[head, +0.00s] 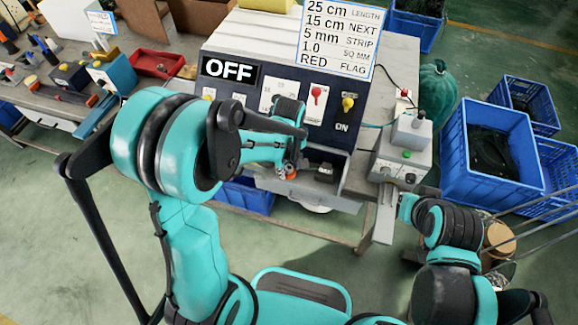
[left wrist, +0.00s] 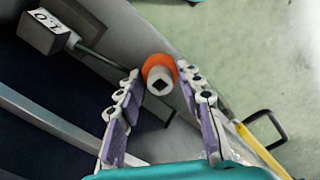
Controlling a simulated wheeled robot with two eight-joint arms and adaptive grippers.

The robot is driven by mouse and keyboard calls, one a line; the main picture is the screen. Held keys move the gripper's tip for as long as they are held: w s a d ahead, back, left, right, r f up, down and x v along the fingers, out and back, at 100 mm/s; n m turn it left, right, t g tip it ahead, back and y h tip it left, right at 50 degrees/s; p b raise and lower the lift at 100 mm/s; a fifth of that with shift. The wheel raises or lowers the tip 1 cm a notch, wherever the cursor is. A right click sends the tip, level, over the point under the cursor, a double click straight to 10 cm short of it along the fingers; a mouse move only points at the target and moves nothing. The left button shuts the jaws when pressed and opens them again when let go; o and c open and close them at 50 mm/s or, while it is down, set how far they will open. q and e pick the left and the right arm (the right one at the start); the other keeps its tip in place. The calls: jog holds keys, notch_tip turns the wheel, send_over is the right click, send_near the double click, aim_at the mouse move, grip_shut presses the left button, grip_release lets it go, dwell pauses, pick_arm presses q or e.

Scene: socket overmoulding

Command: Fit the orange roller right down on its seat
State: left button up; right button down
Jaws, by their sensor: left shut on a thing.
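The orange roller (left wrist: 158,68) has a pale hub with a dark square hole, seen end-on in the left wrist view. My left gripper (left wrist: 159,74) is shut on it, one fingertip at each side. In the head view the orange of the roller (head: 290,172) shows small below my left gripper (head: 291,163), at the open grey tray (head: 270,183) under the machine's panel. The seat cannot be made out, nor whether the roller touches it. My right arm is at the right of the head view; its fingers cannot be made out.
A grey block on a rod (left wrist: 45,32) stands left of the roller in the wrist view. The panel has an OFF sign (head: 229,70) and switches. A grey control box (head: 402,155) stands right of the machine. Blue crates (head: 500,140) are at the right.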

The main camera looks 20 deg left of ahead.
pick_arm(q)
jog(key=shift+f+b, duration=0.4)
jog(key=shift+f, duration=0.1)
jog(key=o, duration=1.3)
jog(key=shift+c, duration=0.2)
jog(key=shift+r, duration=0.1)
notch_tip(320, 180, up, 12)
jog(key=s+a+r+m+t, duration=0.3)
jog(key=s+a+m+t, duration=0.2)
jog(key=s+m, duration=0.5)
jog(key=shift+s+r+m+t, duration=0.15)
jog(key=shift+m+t, duration=0.25)
jog(key=shift+t, duration=0.7)
